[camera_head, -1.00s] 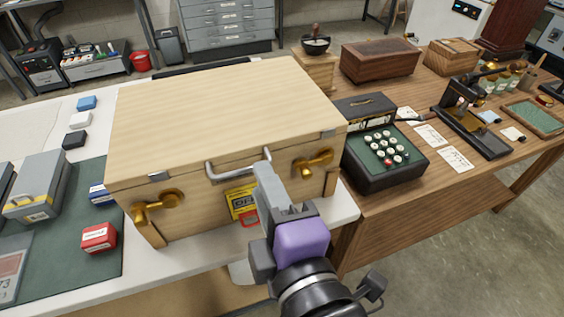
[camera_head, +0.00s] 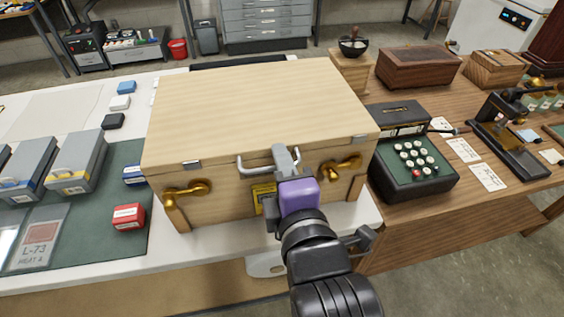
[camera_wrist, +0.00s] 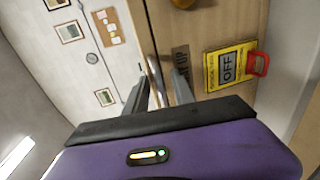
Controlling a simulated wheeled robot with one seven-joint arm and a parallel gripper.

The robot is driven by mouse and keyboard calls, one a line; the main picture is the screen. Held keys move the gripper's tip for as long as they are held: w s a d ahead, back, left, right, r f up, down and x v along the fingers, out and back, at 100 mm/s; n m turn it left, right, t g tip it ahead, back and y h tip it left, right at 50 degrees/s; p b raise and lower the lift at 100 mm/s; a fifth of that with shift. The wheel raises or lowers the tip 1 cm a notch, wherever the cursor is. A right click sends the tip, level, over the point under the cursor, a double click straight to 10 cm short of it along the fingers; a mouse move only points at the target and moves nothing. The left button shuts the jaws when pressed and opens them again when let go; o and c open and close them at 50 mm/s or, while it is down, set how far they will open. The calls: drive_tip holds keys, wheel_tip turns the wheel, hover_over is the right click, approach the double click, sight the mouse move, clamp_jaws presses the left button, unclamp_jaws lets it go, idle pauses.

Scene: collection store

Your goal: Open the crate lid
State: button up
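The pale wooden crate (camera_head: 225,205) stands on the white table with its lid (camera_head: 260,100) shut. A grey bar handle (camera_head: 252,168) is on the lid's front edge. Brass latches sit on the front at left (camera_head: 188,190) and right (camera_head: 340,168). My gripper (camera_head: 286,158) is in front of the handle's right part and hides some of it.
Left of the crate, grey boxes (camera_head: 78,160) and a red box (camera_head: 129,217) lie on a green mat (camera_head: 110,255). Right of it, a dark keyed machine (camera_head: 412,165) stands close on the wooden table. Behind it is a wooden box (camera_head: 418,67).

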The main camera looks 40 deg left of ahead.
drive_tip(key=shift+c, duration=0.2)
clamp_jaws()
idle(1.2)
